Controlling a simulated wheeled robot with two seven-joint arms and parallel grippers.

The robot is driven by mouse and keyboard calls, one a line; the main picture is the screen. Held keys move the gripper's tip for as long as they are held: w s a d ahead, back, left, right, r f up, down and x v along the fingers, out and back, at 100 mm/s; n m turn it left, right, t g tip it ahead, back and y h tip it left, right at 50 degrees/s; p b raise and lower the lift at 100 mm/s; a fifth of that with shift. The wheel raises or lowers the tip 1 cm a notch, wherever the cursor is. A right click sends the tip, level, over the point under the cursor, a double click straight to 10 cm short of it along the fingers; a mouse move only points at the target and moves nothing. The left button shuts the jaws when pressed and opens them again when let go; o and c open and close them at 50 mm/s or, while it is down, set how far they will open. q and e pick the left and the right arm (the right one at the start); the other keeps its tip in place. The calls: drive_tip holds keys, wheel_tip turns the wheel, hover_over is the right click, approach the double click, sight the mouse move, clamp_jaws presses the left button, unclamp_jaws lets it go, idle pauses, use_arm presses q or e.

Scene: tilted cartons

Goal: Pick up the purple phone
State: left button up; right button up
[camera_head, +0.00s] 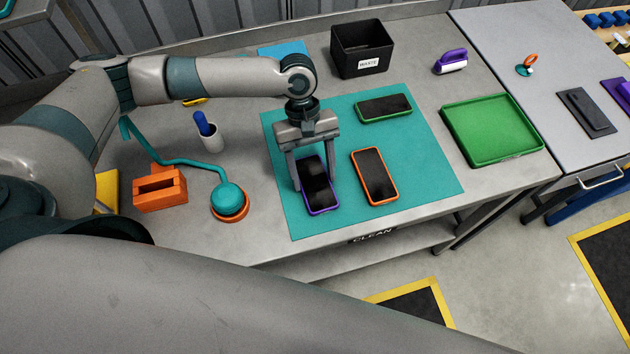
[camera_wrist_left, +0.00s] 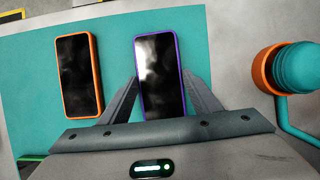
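The purple phone (camera_head: 316,186) has a dark screen and a purple edge and lies on the teal mat (camera_head: 425,178). It also shows in the left wrist view (camera_wrist_left: 160,78). My left gripper (camera_head: 316,184) is open, with its fingers on either side of the phone, pointing down. In the left wrist view the fingers (camera_wrist_left: 158,92) flank the phone's near part, and I cannot tell whether they touch it. An orange-edged phone (camera_head: 374,176) lies just right of it, and a green-edged phone (camera_head: 384,107) lies farther back. My right gripper is not in view.
A green tray (camera_head: 493,160) lies right of the mat. A black waste bin (camera_head: 362,64) stands at the back. An orange block (camera_head: 160,189), a teal lamp-like object (camera_head: 228,198) and a pen cup (camera_head: 211,137) stand left of the mat.

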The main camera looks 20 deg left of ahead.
use_arm(q)
drive_tip(key=c, duration=0.5)
drive_tip(key=shift+r, duration=0.1)
drive_tip(key=shift+r+b, duration=0.3)
drive_tip(key=shift+r, duration=0.05)
drive_tip(key=r+b, duration=0.1)
drive_tip(key=r, duration=0.2)
drive_tip(key=shift+d+r, duration=0.15)
drive_tip(key=shift+d, duration=0.05)
drive_tip(key=s+d+r+b, duration=0.2)
drive_tip(key=d+r, duration=0.5)
drive_tip(key=d, duration=0.4)
drive_tip(key=shift+s+b, duration=0.25)
drive_tip(key=shift+b, duration=0.45)
drive_tip(key=shift+a+f, duration=0.1)
drive_tip(key=shift+a, duration=0.05)
drive_tip(key=m+y+b, duration=0.1)
drive_tip(key=m+b, duration=0.1)
drive_tip(key=m, duration=0.2)
hover_over(315, 178)
drive_tip(key=d, duration=0.2)
drive_tip(key=f, duration=0.1)
drive_tip(key=a+m+g+y, duration=0.1)
drive_tip(key=a+m, duration=0.2)
drive_tip(key=a, duration=0.6)
drive_tip(key=shift+w+a+y+b, duration=0.15)
drive_tip(key=shift+w+y+b, duration=0.25)
drive_tip(key=shift+w, duration=0.05)
